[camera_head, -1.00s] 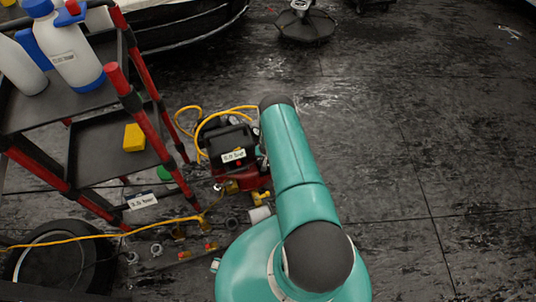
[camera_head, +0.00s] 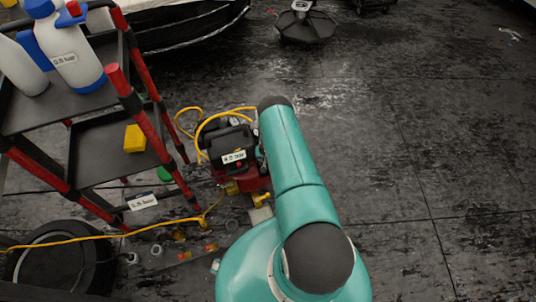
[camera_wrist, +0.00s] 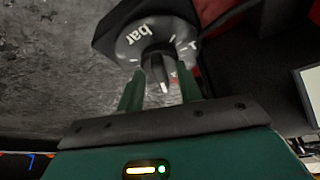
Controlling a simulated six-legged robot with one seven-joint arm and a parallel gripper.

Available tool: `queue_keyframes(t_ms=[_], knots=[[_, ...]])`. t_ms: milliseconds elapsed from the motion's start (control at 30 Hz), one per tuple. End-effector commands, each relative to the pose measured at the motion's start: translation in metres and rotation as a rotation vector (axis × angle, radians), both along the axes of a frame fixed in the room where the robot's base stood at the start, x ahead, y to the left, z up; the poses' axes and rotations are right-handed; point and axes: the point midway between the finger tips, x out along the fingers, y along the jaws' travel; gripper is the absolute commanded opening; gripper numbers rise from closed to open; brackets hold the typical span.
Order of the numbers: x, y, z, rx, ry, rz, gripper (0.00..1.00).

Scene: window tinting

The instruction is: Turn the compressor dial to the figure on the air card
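The red-and-black compressor (camera_head: 238,140) stands on the floor beside the cart, partly hidden by my arm. Its round black dial (camera_wrist: 150,36), marked "bar" with white ticks, faces my gripper in the wrist view. A dark knob with a pale pointer (camera_wrist: 158,72) stands out from it. The green fingers of my gripper (camera_wrist: 160,92) stand apart on either side of the knob, with gaps showing beside it. A white label (camera_head: 233,156) is on the compressor, and a white card (camera_head: 142,201) is low on the cart; their writing is too small to read.
The red-and-black cart (camera_head: 100,150) with bottles and a yellow block (camera_head: 134,138) stands at the left. A yellow hose (camera_head: 110,235) crosses the floor near a tyre (camera_head: 60,265) and loose fittings. The floor at the right is clear.

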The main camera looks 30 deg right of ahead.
Motion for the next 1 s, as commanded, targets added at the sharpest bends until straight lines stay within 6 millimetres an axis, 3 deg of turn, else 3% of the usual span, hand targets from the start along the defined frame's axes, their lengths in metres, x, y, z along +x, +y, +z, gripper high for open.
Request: queue_keyframes(t_ms=[167, 700, 1000], knots=[[-0.004, 0.003, 0.017, 0.001, -0.001, 0.0, 0.35], [-0.035, 0.024, 0.107, 0.0, -0.001, -0.001, 0.35], [-0.043, 0.029, 0.126, 0.0, 0.0, 0.0, 0.35]])
